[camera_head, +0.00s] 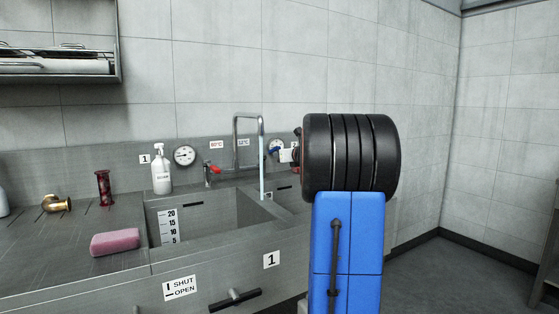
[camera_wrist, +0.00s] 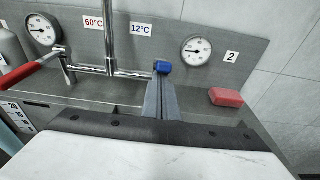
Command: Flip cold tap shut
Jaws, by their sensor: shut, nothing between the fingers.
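The cold tap's blue handle (camera_head: 275,151) shows just left of my arm in the head view. In the wrist view its blue end (camera_wrist: 162,67) is right at the tips of my gripper (camera_wrist: 161,78); I cannot tell whether they touch. My gripper is shut and empty, pointing toward the back panel. In the head view my arm hides most of it. The chrome spout (camera_head: 248,117) arches over the sink, and a stream of water (camera_head: 262,168) runs from it. The 12°C label (camera_wrist: 141,30) is above the blue handle.
The red-handled tap (camera_head: 214,169) is left of the spout, and its red lever (camera_wrist: 30,73) shows in the wrist view. Dial gauges (camera_head: 184,155) (camera_wrist: 196,50) flank the taps. A soap bottle (camera_head: 161,170) and pink sponge (camera_head: 115,241) are left. A red block (camera_wrist: 226,97) lies right.

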